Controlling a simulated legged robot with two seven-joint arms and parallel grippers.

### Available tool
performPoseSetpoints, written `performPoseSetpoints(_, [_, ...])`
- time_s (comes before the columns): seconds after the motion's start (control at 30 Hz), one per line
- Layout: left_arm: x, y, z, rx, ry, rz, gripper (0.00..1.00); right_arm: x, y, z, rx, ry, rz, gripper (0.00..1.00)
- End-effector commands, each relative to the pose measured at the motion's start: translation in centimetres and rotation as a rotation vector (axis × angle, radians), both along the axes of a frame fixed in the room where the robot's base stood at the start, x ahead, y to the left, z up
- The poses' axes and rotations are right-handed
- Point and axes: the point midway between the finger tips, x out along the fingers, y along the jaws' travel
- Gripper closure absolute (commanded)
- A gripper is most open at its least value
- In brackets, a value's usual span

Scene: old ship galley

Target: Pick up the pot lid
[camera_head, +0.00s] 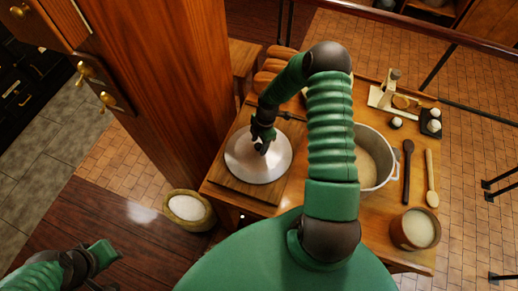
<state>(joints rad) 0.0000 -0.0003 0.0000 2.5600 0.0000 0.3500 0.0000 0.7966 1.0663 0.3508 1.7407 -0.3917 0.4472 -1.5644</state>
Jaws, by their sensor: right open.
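The pot lid (253,168) is a round, shiny silver disc lying on a wooden board (236,198) at the left of the table. My right gripper (261,146) is over the middle of the lid, with its fingers at or just above the lid's centre. It is open; the lid's handle is hidden or too small to tell, and I cannot tell whether the fingers touch it. My left arm shows at the lower left, with a green and black end part (103,257) above the dark floor. Whether its fingers are open is not clear.
A pot (388,176) with pale contents stands right of my right arm, partly hidden by it. Two wooden spoons (431,180), a wooden bowl (397,232), a scale (381,97) and eggs (433,126) lie further right. A tall wooden pillar (178,90) rises close to the left.

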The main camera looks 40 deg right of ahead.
Motion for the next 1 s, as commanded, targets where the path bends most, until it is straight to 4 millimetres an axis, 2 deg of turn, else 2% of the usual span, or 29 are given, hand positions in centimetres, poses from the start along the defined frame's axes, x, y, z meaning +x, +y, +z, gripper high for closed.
performPoseSetpoints(0.2, [0.0,0.0,-0.01,0.0,0.0,0.0,0.75,-0.12,0.03,-0.24,-0.001,-0.004,0.0,0.45])
performPoseSetpoints(0.23, [0.0,0.0,-0.01,0.0,0.0,0.0,0.75,-0.17,0.04,-0.22,-0.001,-0.004,0.0,0.47])
performPoseSetpoints(0.63, [-0.01,0.0,0.0,0.0,0.0,0.0,0.75,0.06,-0.05,-0.28,-0.001,-0.002,0.0,1.0])
performPoseSetpoints(1.0, [0.0,0.0,-0.04,0.0,0.0,0.0,0.75,0.06,0.02,-0.34,0.0,-0.003,0.001,1.0])
